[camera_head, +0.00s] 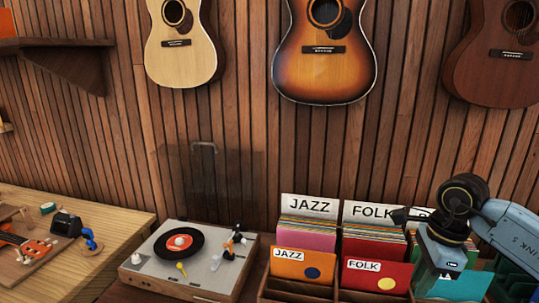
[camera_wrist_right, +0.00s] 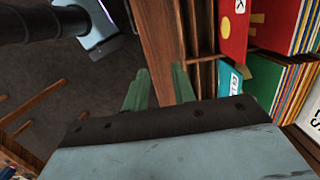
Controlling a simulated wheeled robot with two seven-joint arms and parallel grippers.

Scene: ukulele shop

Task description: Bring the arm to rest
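My right arm comes in from the right edge in the head view and bends down in front of the record bins. Its blue-grey links and black joint cover part of the bins on the right. The fingers of its gripper do not show clearly there. In the right wrist view the right gripper (camera_wrist_right: 160,82) shows two green fingers with a gap between them. Nothing is held between them. They are over a brown wooden edge (camera_wrist_right: 160,30), beside the records, with dark floor (camera_wrist_right: 75,85) to the left. My left gripper is not in view.
Record bins with a JAZZ divider (camera_head: 309,206) and a FOLK divider (camera_head: 370,213) stand close to the right arm. A turntable (camera_head: 187,283) with a black record (camera_head: 165,243) is left of them. A wooden workbench (camera_head: 125,225) is at far left. Guitars (camera_head: 322,75) hang above.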

